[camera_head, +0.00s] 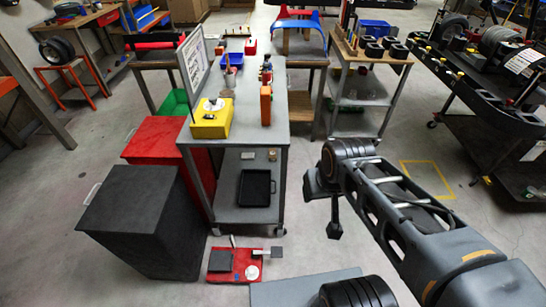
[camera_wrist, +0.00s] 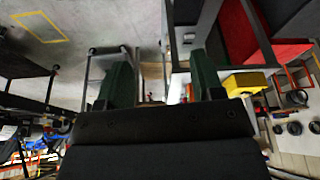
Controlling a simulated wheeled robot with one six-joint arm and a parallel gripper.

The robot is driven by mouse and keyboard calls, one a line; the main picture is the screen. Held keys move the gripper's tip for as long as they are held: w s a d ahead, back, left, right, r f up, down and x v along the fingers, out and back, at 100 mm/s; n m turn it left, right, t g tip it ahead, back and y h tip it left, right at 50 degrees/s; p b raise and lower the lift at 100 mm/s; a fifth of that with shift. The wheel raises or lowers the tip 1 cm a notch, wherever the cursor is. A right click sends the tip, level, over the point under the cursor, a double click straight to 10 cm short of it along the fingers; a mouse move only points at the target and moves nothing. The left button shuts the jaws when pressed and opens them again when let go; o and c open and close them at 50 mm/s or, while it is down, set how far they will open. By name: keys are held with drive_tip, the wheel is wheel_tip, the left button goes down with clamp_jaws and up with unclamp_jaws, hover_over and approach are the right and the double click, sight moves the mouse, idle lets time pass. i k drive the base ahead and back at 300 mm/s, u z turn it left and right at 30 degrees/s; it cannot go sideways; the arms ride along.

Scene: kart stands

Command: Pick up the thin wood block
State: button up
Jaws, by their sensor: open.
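I cannot pick out the thin wood block with certainty in either view. Two small pale items (camera_head: 272,154) on the lower shelf of the grey cart are too small to identify. My gripper (camera_head: 334,215) hangs in front and to the right of the grey cart in the head view, apart from it. In the wrist view my gripper (camera_wrist: 165,78) shows two dark fingers spread wide, with nothing between them. The grey cart (camera_head: 262,120) carries a yellow box (camera_head: 211,118), an orange block (camera_head: 266,105) and a blue bin (camera_head: 232,60) on top.
A black tray (camera_head: 257,188) lies on the cart's lower shelf. A dark cabinet (camera_head: 135,205) and a red cabinet (camera_head: 165,140) stand left of it. A red base with plates (camera_head: 235,264) lies on the floor. Open floor is right of the cart; a wood-topped cart (camera_head: 395,60) stands behind.

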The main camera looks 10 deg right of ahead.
sight(272, 152)
drive_tip(key=z, duration=1.15)
drive_tip(key=i, duration=3.15)
drive_tip(key=u, duration=4)
